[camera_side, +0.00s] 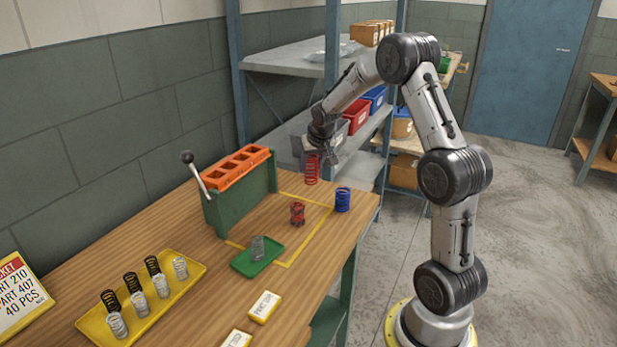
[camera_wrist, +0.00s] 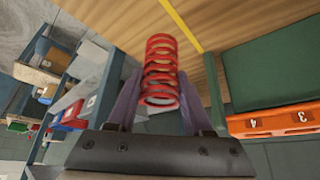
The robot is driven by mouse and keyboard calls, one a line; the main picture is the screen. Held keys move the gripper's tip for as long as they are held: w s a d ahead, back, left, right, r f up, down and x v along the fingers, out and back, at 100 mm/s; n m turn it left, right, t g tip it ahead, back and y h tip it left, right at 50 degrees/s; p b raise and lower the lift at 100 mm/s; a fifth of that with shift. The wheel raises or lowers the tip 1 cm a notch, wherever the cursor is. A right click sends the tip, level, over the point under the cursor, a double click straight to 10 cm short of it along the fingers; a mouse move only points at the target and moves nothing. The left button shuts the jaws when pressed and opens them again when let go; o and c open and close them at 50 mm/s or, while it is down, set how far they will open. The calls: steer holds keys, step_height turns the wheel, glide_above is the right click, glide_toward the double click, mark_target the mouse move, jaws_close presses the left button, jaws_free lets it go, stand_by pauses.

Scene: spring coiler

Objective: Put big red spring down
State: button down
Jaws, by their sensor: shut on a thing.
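My gripper (camera_side: 315,146) points down and is shut on the big red spring (camera_side: 311,169), which hangs upright below it over the back of the wooden table. In the wrist view the red spring (camera_wrist: 161,68) sits between the two fingers of my gripper (camera_wrist: 160,95). A second, shorter red spring (camera_side: 297,213) stands on the table inside the yellow outline. A blue spring (camera_side: 343,199) stands near the table's right edge. I cannot tell the exact gap between the held spring and the table.
A green machine with an orange slotted top (camera_side: 240,168) and a lever stands left of my gripper. A green tray (camera_side: 257,258) holds a grey spring. A yellow tray (camera_side: 190,290) holds several black and silver springs. Shelves with bins (camera_side: 357,115) stand behind. Bare tabletop lies inside the yellow outline.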

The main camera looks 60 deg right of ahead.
mark_target(309, 177)
steer(key=shift+w+x, duration=0.25)
steer(key=shift+x, duration=1.25)
steer(key=shift+f, duration=1.3)
steer(key=shift+f, duration=0.1)
steer(key=shift+c, duration=1.5)
jaws_free()
steer(key=shift+f, duration=0.1)
